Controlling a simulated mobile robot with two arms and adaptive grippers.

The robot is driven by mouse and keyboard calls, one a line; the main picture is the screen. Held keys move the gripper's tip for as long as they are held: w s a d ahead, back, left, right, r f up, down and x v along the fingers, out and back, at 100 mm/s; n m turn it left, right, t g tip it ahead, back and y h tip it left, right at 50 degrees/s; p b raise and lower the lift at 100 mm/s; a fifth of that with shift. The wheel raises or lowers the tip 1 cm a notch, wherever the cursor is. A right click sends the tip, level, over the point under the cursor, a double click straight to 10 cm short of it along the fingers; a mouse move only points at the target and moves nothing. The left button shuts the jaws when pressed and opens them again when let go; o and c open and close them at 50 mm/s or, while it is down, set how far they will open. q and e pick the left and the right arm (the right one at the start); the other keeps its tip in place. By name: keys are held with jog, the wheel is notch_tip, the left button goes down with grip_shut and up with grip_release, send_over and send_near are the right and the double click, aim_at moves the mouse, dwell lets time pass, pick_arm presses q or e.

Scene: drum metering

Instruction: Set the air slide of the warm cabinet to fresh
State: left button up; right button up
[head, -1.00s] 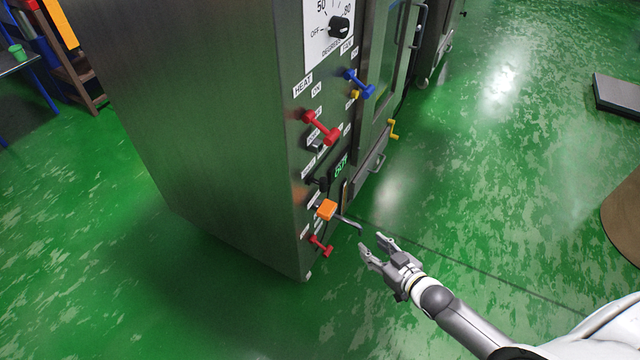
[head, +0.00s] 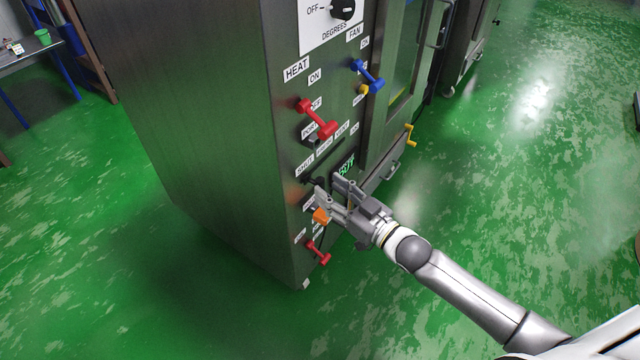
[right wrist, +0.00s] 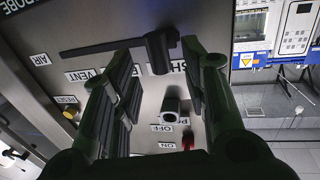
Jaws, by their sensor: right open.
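The steel cabinet (head: 210,130) stands at the middle left in the head view, its control face turned right. An orange block handle (head: 321,215) sits low on that face; its label is too small to read, so I cannot tell whether it is the air slide. My right gripper (head: 328,188) is open at the panel, just above the orange block, partly covering it. In the right wrist view, a black handle with a long bar (right wrist: 158,52) shows between and beyond the fingertips, near VENT and SHUT labels. An AIR label (right wrist: 40,59) is at the left. My left gripper is not in view.
Red handles (head: 318,120) (head: 318,253) sit above and below the orange block. A blue handle (head: 367,76), a dial (head: 342,9) and a yellow crank (head: 410,135) are further up or right. Green floor is clear right of the cabinet.

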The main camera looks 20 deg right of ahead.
aim_at(320, 183)
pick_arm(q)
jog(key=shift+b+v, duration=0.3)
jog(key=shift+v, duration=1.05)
pick_arm(e)
jog(key=shift+x, duration=2.2)
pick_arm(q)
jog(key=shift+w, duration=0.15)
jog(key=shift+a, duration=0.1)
pick_arm(e)
grip_shut()
